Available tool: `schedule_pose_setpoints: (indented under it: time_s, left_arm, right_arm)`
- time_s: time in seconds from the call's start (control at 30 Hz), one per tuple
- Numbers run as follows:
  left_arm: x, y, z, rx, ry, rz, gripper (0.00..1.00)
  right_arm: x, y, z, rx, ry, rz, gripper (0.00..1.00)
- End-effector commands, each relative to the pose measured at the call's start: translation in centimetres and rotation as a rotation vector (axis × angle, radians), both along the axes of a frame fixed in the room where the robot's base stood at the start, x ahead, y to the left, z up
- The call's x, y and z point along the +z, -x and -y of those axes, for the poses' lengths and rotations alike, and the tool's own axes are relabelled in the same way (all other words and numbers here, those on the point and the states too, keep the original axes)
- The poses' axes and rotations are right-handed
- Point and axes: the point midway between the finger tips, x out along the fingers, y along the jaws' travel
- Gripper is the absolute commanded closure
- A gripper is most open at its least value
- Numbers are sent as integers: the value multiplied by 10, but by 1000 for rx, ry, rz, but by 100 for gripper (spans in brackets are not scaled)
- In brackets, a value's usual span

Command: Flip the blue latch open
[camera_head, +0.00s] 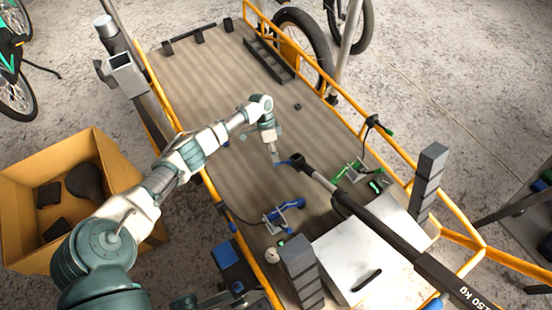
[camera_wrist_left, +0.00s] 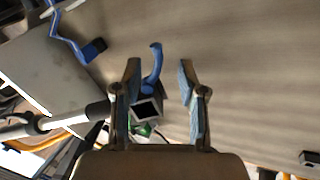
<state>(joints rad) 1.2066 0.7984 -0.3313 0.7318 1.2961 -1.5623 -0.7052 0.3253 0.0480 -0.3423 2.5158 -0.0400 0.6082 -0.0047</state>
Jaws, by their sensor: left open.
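A small curved blue lever (camera_head: 283,162) sits at the end of a black bar (camera_head: 375,220) that reaches over the cargo bed. My left gripper (camera_head: 275,158) is open and points down beside this lever. In the wrist view the curved blue lever (camera_wrist_left: 154,66) shows between the two open fingers (camera_wrist_left: 158,80), closer to the left one; I cannot tell whether they touch. A blue clamp-like latch (camera_head: 283,215) is mounted on the bed nearer to me; a blue part with a black tip (camera_wrist_left: 68,38) shows at upper left in the wrist view. My right gripper is not in view.
The wooden bed (camera_head: 215,90) has an orange rail (camera_head: 400,155) around it. A green clamp (camera_head: 355,172) lies right of the bar. A pale box (camera_head: 365,255) and dark stacked blocks (camera_head: 300,270) stand near the front. An orange crate (camera_head: 110,150) is at left.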

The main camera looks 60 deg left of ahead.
Motion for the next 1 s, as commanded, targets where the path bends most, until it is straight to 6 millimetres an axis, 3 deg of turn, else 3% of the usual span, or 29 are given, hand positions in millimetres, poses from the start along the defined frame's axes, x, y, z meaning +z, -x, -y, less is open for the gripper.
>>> schedule_pose_setpoints:
  time_s: [0.2,0.4,1.0]
  left_arm:
    - [45,-1,-25,1,0,3,59]
    - [71,-1,-39,1,1,1,59]
    - [78,0,-43,0,2,0,59]
  right_arm:
    - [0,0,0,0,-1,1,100]
    - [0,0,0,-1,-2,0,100]
    - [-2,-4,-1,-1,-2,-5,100]
